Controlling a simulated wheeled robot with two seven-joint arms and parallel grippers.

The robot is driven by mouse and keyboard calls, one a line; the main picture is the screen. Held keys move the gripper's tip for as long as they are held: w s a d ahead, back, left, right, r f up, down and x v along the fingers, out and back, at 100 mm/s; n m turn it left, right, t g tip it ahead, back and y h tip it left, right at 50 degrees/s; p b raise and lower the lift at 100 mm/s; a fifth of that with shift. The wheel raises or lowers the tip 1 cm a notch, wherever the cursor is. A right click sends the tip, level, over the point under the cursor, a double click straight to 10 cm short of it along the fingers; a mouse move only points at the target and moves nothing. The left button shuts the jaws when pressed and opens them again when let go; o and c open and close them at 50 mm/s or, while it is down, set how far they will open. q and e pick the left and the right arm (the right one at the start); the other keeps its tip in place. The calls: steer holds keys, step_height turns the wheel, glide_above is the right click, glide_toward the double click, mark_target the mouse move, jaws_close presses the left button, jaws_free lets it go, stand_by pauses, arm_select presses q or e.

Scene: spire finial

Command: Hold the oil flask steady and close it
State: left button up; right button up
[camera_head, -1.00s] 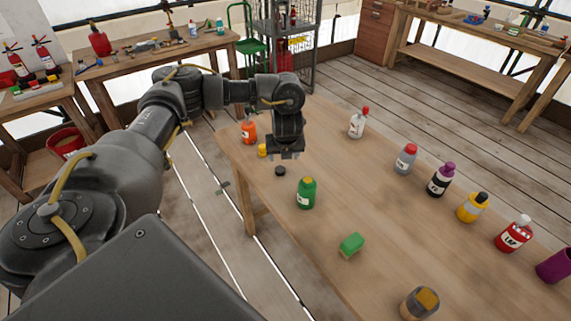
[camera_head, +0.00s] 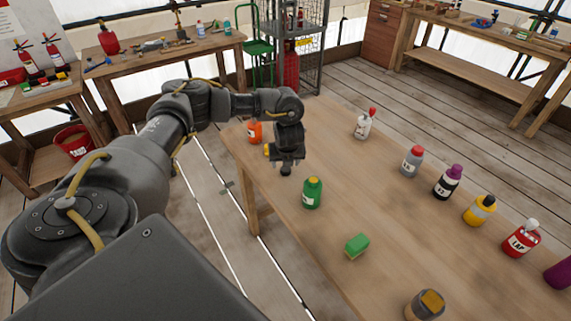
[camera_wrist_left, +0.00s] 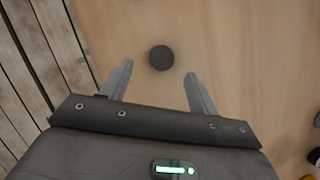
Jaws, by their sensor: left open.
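No flask label here is readable as oil. An orange bottle (camera_head: 255,132) stands farther back, partly behind my left arm. A small dark round cap (camera_wrist_left: 161,57) lies flat on the table. My left gripper (camera_head: 287,168) points down above this cap, behind the green bottle. Its fingers are open and empty, one on each side of the cap in the left wrist view. A yellow cap (camera_head: 267,150) is partly hidden by the gripper. My right gripper is out of view.
A white bottle (camera_head: 363,124) stands at the back. A row of bottles, including a grey one (camera_head: 412,161) and a yellow one (camera_head: 479,210), stands on the right. A green block (camera_head: 357,245) lies in front. The middle of the wooden table (camera_head: 365,190) is clear.

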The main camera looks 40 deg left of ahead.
mark_target(286, 170)
arm_select(q)
steer(key=p+x, duration=0.1)
steer(key=x, duration=0.3)
steer(key=shift+d, duration=0.1)
steer(key=shift+w+f, duration=0.25)
steer(key=shift+f, duration=0.35)
steer(key=c, duration=1.1)
steer(key=shift+o, duration=0.2)
steer(key=shift+r, duration=0.2)
